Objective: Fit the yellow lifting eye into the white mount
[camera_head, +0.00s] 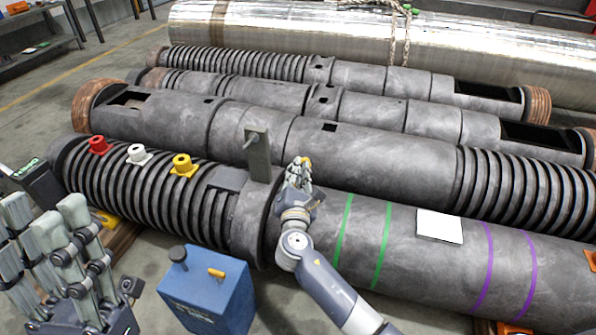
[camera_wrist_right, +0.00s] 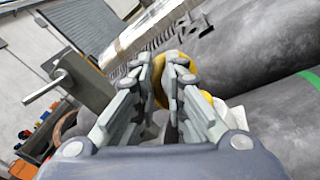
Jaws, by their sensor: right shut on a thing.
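The white mount (camera_head: 138,154) sits on the ribbed left part of the nearest barrel, between a red mount (camera_head: 98,145) and a yellow mount (camera_head: 183,164). My right gripper (camera_head: 300,172) is above the same barrel, right of the mounts and beside an upright grey bracket. It is shut on the yellow lifting eye (camera_wrist_right: 188,68). The fingers hide much of the eye in the right wrist view, and only a bit of yellow shows in the head view. My left gripper (camera_head: 48,225) is at the lower left, fingers spread, empty and away from the mounts.
The grey bracket (camera_head: 257,155) with a side pin stands between my right gripper and the mounts. A blue box (camera_head: 212,295) stands on the floor in front of the barrel. More dark barrels (camera_head: 370,150) lie behind. A white patch (camera_head: 439,227) is on the near barrel.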

